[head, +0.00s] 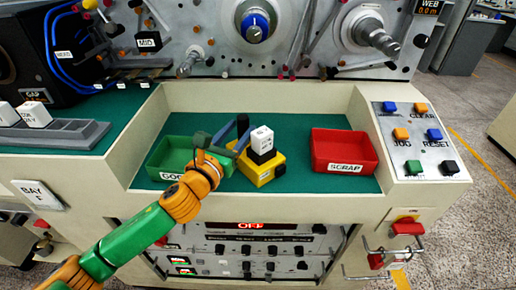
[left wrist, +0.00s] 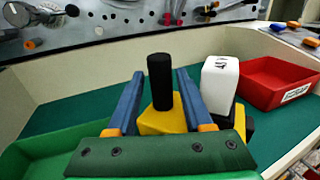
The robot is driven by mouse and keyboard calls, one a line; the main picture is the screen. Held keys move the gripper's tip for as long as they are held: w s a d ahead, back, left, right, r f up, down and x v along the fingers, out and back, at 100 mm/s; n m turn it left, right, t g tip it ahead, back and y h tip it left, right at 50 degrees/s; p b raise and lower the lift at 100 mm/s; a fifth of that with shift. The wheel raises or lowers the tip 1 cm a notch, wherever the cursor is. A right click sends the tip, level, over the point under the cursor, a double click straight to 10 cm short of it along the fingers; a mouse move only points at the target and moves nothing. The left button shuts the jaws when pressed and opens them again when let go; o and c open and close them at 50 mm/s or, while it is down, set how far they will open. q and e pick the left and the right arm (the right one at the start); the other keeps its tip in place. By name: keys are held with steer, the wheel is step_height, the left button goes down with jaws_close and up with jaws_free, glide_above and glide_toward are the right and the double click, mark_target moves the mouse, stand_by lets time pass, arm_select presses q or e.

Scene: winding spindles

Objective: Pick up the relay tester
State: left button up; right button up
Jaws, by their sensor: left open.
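The relay tester (head: 264,174) appears to be the yellow box on the green shelf, with a black upright post and a white block on a black socket. In the left wrist view the yellow box (left wrist: 163,119) shows behind my fingers, its black post (left wrist: 160,82) appearing between them and the white block (left wrist: 219,84) to the right. My left gripper (head: 234,138) is open, its blue fingers pointing at the post; it also shows in the left wrist view (left wrist: 158,85). I cannot tell whether the fingers touch the post. My right gripper is not in view.
A green bin (head: 168,158) labelled GOOD stands left of the tester, partly behind my left arm. A red bin (head: 343,151) labelled SCRAP stands right. Green shelf (head: 296,179) shows between tester and red bin. A button panel (head: 414,136) is at right; the machine panel rises behind.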

arm_select(q)
steer(key=x, duration=0.5)
steer(key=shift+w+d, duration=0.15)
steer(key=shift+w, duration=0.05)
steer(key=shift+s+r, duration=0.1)
steer(key=shift+c, duration=1.3)
jaws_close()
